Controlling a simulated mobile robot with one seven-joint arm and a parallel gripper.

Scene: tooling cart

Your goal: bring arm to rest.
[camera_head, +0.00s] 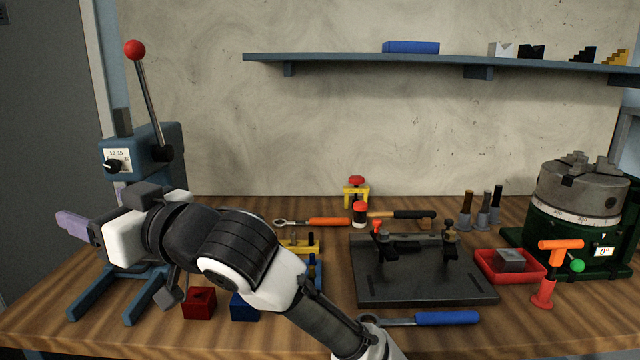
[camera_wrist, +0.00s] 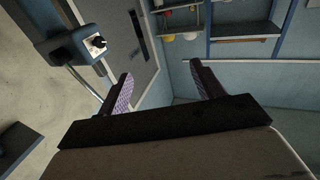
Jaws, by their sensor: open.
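My gripper (camera_head: 74,226) is raised at the left of the bench, in front of the blue press (camera_head: 150,150). Its purple fingers point left in the head view. In the wrist view my gripper (camera_wrist: 160,90) shows its two purple fingers spread apart with nothing between them. My arm reaches from the bottom middle of the head view up to the left and hides part of the bench and the press's lower part.
Under my arm sit a red block (camera_head: 200,303) and a blue block (camera_head: 244,307). A dark fixture plate (camera_head: 425,285), a blue-handled tool (camera_head: 447,317), a red tray (camera_head: 510,278) and a green-based chuck (camera_head: 580,215) stand right. A shelf (camera_head: 440,60) hangs on the wall.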

